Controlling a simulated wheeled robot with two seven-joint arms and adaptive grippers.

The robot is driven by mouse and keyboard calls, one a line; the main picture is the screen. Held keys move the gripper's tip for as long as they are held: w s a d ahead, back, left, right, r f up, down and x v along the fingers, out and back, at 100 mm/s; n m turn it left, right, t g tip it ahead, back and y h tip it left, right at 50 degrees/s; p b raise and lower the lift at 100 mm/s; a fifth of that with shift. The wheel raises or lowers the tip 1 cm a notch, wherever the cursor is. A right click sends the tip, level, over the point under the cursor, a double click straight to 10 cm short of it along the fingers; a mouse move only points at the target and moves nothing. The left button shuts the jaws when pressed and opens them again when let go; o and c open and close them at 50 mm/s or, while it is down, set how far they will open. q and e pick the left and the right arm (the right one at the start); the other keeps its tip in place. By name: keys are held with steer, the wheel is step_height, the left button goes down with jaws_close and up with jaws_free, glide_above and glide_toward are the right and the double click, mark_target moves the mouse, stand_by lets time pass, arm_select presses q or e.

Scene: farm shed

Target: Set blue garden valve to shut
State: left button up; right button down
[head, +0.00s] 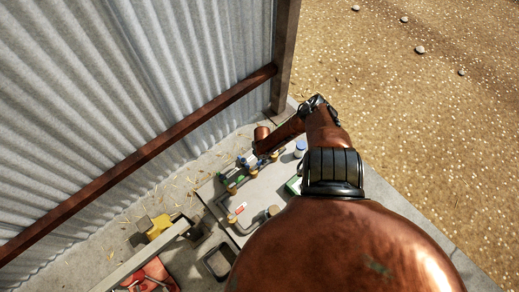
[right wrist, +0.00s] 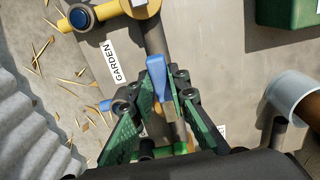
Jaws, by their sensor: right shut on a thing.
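The blue garden valve's lever (right wrist: 158,80) lies between my right gripper's fingers in the right wrist view, over a grey pipe and roughly in line with it. A white GARDEN label (right wrist: 120,62) is on the board beside the pipe. My right gripper (right wrist: 163,76) is shut on this lever, with a green-padded finger on each side. In the head view my right gripper (head: 246,163) is small and dark at the pipe board, partly hidden by my copper arm. The valve body is mostly hidden by the fingers. My left gripper is not in view.
The pipe board (head: 265,190) carries several pipes and fittings beside a corrugated wall (head: 90,90). A blue-capped white container (head: 300,149) and a green box (head: 293,185) stand right of it. A red tray (head: 152,277) lies at lower left. Gravel ground (head: 430,110) is open at right.

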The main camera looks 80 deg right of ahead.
steer(key=shift+w, duration=0.15)
steer(key=c, duration=1.8)
jaws_free()
steer(key=shift+c, duration=0.2)
steer(key=shift+r, duration=0.1)
step_height(320, 180, up, 12)
